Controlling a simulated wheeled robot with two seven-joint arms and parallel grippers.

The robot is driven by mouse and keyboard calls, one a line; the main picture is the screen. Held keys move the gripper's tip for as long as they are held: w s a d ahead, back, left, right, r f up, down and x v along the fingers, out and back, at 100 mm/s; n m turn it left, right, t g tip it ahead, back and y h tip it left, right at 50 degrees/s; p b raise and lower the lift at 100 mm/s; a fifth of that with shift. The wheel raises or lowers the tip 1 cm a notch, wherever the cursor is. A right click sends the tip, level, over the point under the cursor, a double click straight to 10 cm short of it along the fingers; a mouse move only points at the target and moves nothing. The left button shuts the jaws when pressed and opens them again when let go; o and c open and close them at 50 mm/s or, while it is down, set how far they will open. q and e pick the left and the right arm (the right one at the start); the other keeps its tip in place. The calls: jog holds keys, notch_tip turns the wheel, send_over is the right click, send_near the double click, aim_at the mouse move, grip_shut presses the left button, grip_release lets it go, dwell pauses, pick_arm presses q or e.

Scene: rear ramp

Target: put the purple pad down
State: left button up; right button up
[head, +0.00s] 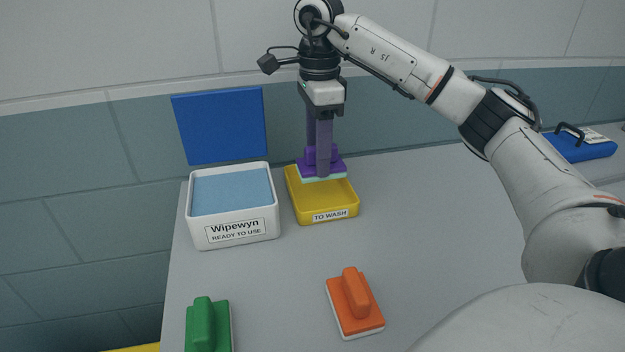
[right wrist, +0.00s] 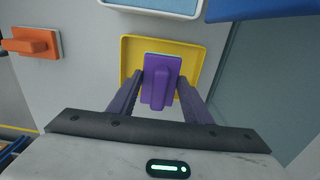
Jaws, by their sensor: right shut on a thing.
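The purple pad (head: 334,165) has a raised handle and a pale underside. My right gripper (head: 319,160) points straight down and is shut on its handle. The pad is level, over the back part of the yellow tray (head: 335,217) labelled "TO WASH"; I cannot tell whether it touches the tray floor. In the right wrist view the purple pad (right wrist: 160,80) lies between the fingers of my right gripper (right wrist: 158,92), inside the outline of the yellow tray (right wrist: 190,50). My left gripper is not in view.
A white box (head: 236,232) labelled "Wipewyn READY TO USE" stands just left of the tray, a blue panel (head: 220,126) behind it. An orange pad (head: 355,302) and a green pad (head: 208,325) lie in front. A blue case (head: 578,148) is far right. The middle counter is clear.

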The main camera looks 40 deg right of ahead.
jog(key=shift+f, duration=0.8)
notch_tip(320, 180, down, 4)
jog(key=shift+r, duration=0.15)
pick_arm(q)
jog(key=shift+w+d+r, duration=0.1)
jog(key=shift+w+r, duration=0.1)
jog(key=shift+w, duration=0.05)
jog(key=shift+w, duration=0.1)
pick_arm(e)
jog(key=o, duration=1)
notch_tip(320, 180, up, 12)
jog(key=p, duration=0.2)
jog(key=shift+f+p, duration=0.25)
jog(key=shift+p, duration=0.05)
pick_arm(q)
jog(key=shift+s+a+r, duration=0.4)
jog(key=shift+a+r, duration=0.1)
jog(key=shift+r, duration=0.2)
pick_arm(e)
jog(key=shift+r, duration=0.3)
